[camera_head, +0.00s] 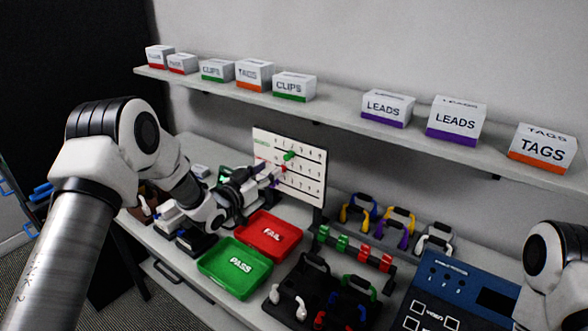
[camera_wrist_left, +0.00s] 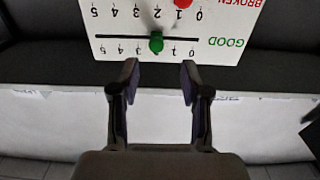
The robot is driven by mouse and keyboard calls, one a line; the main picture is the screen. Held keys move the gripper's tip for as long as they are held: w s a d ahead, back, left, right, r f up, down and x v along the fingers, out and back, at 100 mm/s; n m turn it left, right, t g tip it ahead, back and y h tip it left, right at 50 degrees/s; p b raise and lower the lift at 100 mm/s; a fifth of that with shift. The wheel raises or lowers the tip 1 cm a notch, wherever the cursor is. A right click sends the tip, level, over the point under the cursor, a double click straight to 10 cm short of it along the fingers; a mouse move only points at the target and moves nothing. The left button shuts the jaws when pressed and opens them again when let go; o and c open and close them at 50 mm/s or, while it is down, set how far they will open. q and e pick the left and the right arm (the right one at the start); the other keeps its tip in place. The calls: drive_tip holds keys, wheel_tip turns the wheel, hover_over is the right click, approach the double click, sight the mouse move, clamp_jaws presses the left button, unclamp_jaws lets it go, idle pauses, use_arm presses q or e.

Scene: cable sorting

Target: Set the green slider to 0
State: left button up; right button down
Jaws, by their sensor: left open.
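The white slider board (camera_head: 312,180) stands upright at the back of the bench; its lower part is partly hidden by my left gripper. The green slider knob (camera_head: 290,155) is on its top row. In the left wrist view, the board (camera_wrist_left: 250,52) appears upside down, and the green knob (camera_wrist_left: 156,42) sits on the GOOD row at about the 2 mark, with 1 and 0 to its right. My left gripper (camera_wrist_left: 159,72) is open and empty. Its fingertips are short of the green knob, which shows between and beyond them. My right gripper is out of view.
A red slider knob (camera_wrist_left: 183,3) is on the neighbouring BROKEN row, near 1. A red FAIL tray (camera_head: 286,253) and green PASS tray (camera_head: 208,267) lie in front of the board. A rack with green and red clips (camera_head: 342,242) stands to the right. A shelf (camera_head: 335,119) with boxes runs above.

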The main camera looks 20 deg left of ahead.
sight(285, 158)
use_arm(q)
drive_tip(key=shift+w+d+r+p, duration=0.25)
drive_tip(key=shift+w+d+p, duration=0.15)
drive_tip(key=shift+w, duration=0.1)
drive_tip(key=shift+w+d+r+p, duration=0.25)
drive_tip(key=shift+w+d, duration=0.1)
drive_tip(key=shift+w, duration=0.1)
drive_tip(key=p+x, duration=0.1)
drive_tip(key=x, duration=0.3)
drive_tip(key=shift+w+f, duration=0.2)
drive_tip(key=shift+w, duration=0.05)
drive_tip(key=shift+w+f+p, duration=0.15)
drive_tip(key=shift+w+p, duration=0.15)
drive_tip(key=shift+w, duration=0.15)
drive_tip(key=shift+s+d, duration=0.1)
drive_tip(key=shift+c, duration=0.3)
clamp_jaws()
